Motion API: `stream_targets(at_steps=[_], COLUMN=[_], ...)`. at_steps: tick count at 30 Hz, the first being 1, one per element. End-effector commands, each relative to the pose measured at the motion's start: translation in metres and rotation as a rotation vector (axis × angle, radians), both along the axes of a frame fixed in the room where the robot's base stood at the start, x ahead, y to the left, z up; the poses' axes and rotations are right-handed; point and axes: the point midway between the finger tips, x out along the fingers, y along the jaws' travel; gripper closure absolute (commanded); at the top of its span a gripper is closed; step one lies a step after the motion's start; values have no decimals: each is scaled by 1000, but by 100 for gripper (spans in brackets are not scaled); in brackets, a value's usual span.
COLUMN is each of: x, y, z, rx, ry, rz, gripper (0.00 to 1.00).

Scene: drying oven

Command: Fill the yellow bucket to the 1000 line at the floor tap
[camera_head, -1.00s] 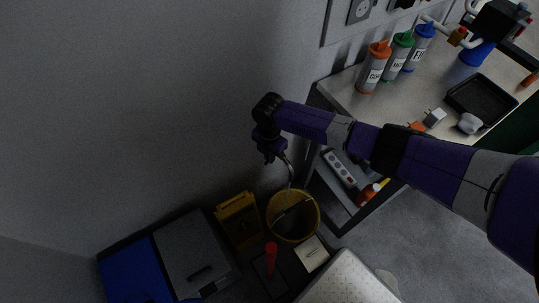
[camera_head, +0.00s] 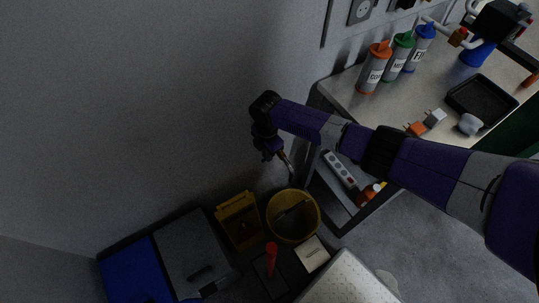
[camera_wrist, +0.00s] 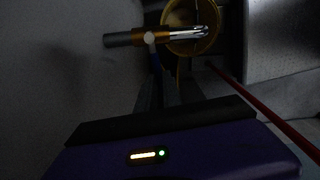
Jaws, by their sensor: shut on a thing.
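The yellow bucket (camera_head: 270,222) stands on the floor by the wall, with a thin bar across its mouth. Its rim also shows in the wrist view (camera_wrist: 168,18). The floor tap (camera_wrist: 122,40) has a grey and brass body and a shiny spout (camera_wrist: 188,33) that reaches over the bucket. In the head view the tap (camera_head: 286,162) is partly hidden by my gripper (camera_head: 272,154). The water level and the 1000 line cannot be made out.
A yellow box (camera_head: 238,220) stands left of the bucket, and a blue and grey case (camera_head: 195,255) lies farther left. A red-handled tool (camera_head: 271,260) is in front. The bench (camera_head: 345,95) with labelled bottles (camera_head: 375,68) and a lower shelf is close on the right.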

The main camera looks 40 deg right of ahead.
Motion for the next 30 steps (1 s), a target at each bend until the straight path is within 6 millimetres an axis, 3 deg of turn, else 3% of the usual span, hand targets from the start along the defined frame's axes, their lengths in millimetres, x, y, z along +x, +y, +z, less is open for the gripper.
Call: stream_targets(at_steps=[9,10,14,23,30], x=[6,6,6,6,6], y=[-2,-2,-2,-1,-1], z=[0,0,0,1,28], rx=[-3,-3,-3,-1,0], ry=[0,0,0,0,-3], rz=[-99,-99,-98,-96,-96], gripper=[100,88,65,65,65])
